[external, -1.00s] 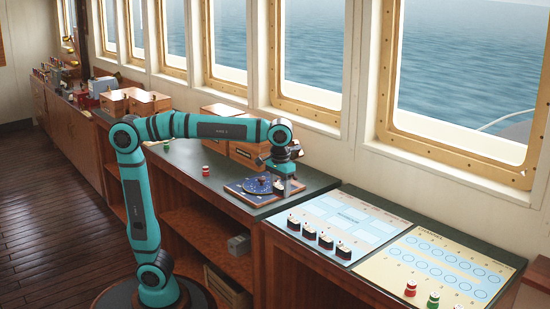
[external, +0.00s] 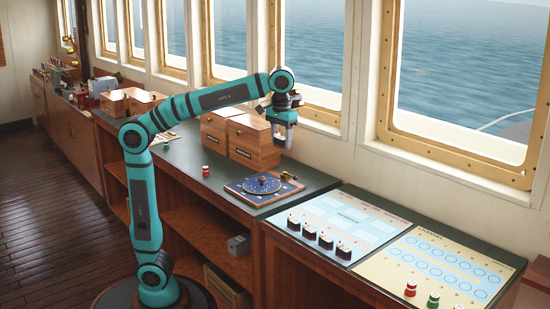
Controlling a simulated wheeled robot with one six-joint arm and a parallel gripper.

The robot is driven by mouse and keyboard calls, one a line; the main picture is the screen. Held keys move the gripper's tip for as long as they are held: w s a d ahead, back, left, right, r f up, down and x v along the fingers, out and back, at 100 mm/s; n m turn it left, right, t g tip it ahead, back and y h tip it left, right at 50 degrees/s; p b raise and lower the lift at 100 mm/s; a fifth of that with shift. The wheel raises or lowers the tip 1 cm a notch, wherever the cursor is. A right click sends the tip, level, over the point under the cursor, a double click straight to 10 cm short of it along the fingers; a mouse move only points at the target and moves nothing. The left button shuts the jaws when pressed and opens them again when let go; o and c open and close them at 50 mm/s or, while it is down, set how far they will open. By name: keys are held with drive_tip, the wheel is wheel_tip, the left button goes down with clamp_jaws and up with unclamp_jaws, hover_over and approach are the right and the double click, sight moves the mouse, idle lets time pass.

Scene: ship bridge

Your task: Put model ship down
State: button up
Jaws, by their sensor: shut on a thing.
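My gripper (external: 284,146) is raised above the counter, in front of the wooden boxes and above the right side of a dark blue board. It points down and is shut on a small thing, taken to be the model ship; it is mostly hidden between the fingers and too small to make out.
The dark blue board (external: 245,197) carries a round disc with a knob (external: 262,182). Wooden boxes (external: 252,143) stand behind it. A cream sheet with circles (external: 437,262) holds red and green pieces (external: 433,299) at its near edge. A red piece (external: 205,171) stands left of the board.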

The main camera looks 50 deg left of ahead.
drive_tip(key=w+a+n, duration=0.3)
drive_tip(key=w+a, duration=0.4)
drive_tip(key=a, duration=0.3)
drive_tip(key=w+a+n, duration=0.2)
drive_tip(key=w+a, duration=0.4)
drive_tip(key=a, duration=0.4)
drive_tip(key=w+a+n, duration=0.3)
drive_tip(key=a+n, duration=0.3)
drive_tip(key=a, duration=2)
drive_tip(key=n, duration=0.6)
hover_over(188, 158)
drive_tip(key=shift+s+f, duration=0.1)
drive_tip(key=shift+f, duration=14.1)
drive_tip(key=shift+f, duration=0.1)
drive_tip(key=o, duration=0.9)
